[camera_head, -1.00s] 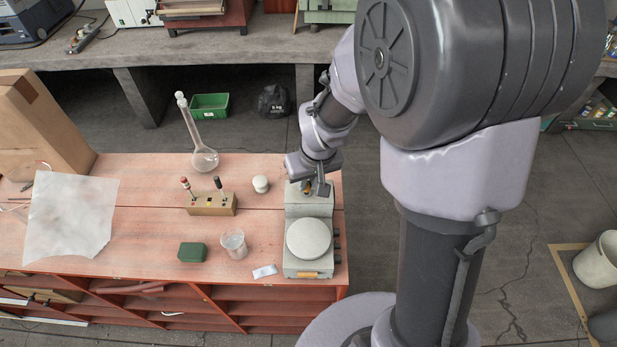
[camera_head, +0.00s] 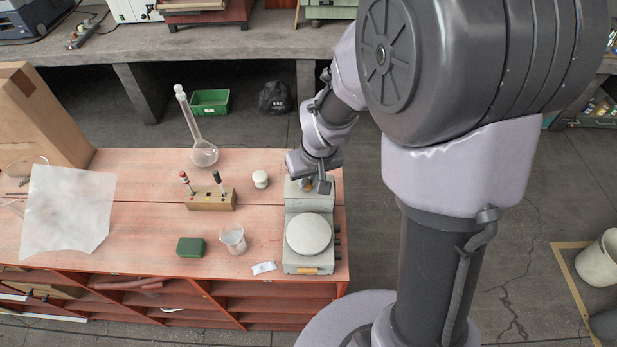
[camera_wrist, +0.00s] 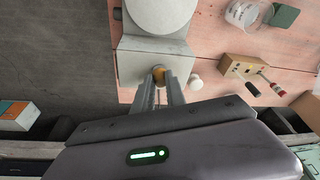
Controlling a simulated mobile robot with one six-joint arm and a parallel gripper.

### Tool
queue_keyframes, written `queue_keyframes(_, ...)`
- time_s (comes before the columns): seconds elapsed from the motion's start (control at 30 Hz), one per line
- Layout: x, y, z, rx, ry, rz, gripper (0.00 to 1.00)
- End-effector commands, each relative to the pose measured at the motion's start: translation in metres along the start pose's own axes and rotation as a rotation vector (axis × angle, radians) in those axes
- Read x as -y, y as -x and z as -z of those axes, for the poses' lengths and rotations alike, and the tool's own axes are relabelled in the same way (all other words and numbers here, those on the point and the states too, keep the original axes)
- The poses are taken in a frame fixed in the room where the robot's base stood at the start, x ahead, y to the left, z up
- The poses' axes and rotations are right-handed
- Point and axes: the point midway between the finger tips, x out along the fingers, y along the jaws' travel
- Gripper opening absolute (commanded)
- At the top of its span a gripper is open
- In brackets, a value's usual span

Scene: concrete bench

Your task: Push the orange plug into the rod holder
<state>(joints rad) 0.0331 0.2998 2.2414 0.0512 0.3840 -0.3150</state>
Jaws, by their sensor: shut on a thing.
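A grey hotplate stirrer (camera_head: 287,257) with a round white top plate (camera_head: 309,235) stands at the right end of the red bench. My gripper (camera_wrist: 161,82) is over the rear part of its casing, pointing down. Its fingers are shut on the small orange plug (camera_wrist: 158,72), which shows at the fingertips in the wrist view. In the head view my gripper (camera_head: 317,186) largely covers the plug. The rod holder is not clearly visible. I cannot tell whether the plug touches it or sits in it.
A white sheet (camera_head: 66,212) lies farther left.

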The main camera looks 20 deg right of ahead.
Motion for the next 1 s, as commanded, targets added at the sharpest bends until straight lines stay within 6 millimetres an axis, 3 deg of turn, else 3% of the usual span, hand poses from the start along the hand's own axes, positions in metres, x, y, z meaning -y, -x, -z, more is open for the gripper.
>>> queue_keyframes(0.83,-0.0002,-0.0056,-0.0015,0.0,0.0,0.0,0.0)
queue_keyframes(0.87,-0.0002,-0.0056,-0.0014,0.0,0.0,0.0,0.18)
queue_keyframes(1.0,-0.0002,-0.0056,-0.0015,0.0,0.0,0.0,0.41)
